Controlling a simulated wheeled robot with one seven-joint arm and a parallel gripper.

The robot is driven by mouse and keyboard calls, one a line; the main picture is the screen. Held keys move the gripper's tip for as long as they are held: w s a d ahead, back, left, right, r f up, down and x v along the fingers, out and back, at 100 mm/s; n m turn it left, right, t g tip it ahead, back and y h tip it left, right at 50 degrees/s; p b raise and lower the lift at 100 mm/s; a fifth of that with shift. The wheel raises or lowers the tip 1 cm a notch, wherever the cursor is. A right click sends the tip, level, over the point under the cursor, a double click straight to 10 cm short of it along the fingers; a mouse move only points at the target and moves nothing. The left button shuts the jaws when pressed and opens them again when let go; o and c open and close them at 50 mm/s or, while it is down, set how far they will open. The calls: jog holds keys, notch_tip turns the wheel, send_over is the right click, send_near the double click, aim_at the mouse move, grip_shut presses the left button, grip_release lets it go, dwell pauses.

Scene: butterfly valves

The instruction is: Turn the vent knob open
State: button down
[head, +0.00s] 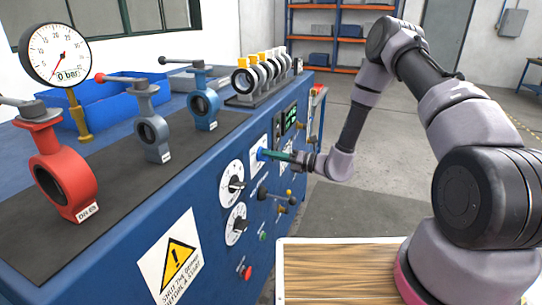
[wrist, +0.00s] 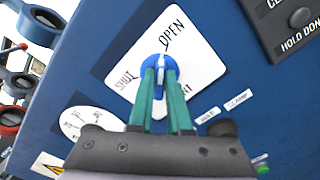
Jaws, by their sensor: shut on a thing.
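The vent knob (wrist: 150,63) is blue and sits on a white plate (wrist: 195,48) marked OPEN at the upper right and SHUT at the left in the wrist view. My gripper (wrist: 160,72) has its two teal fingers closed on either side of the knob's grip, with a pale strip showing between them. In the head view my gripper (head: 275,155) reaches the front panel from the right, and the blue knob (head: 261,154) shows at its tips. The fingers cover part of the knob, so its exact pointing direction is hard to tell.
The blue bench (head: 210,205) carries dials (head: 232,180) and small levers left of and below my gripper. Red (head: 65,170), grey and blue valves stand on top beside a pressure gauge (head: 57,55). A wooden board (head: 335,270) lies in front.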

jog(key=shift+f+m, duration=0.1)
jog(key=shift+m, duration=0.8)
jog(key=c, duration=0.9)
grip_release()
jog(key=shift+o, duration=0.2)
jog(key=shift+d, duration=0.1)
jog(key=v, duration=1)
jog(key=shift+d, duration=0.35)
jog(key=shift+s, duration=0.15)
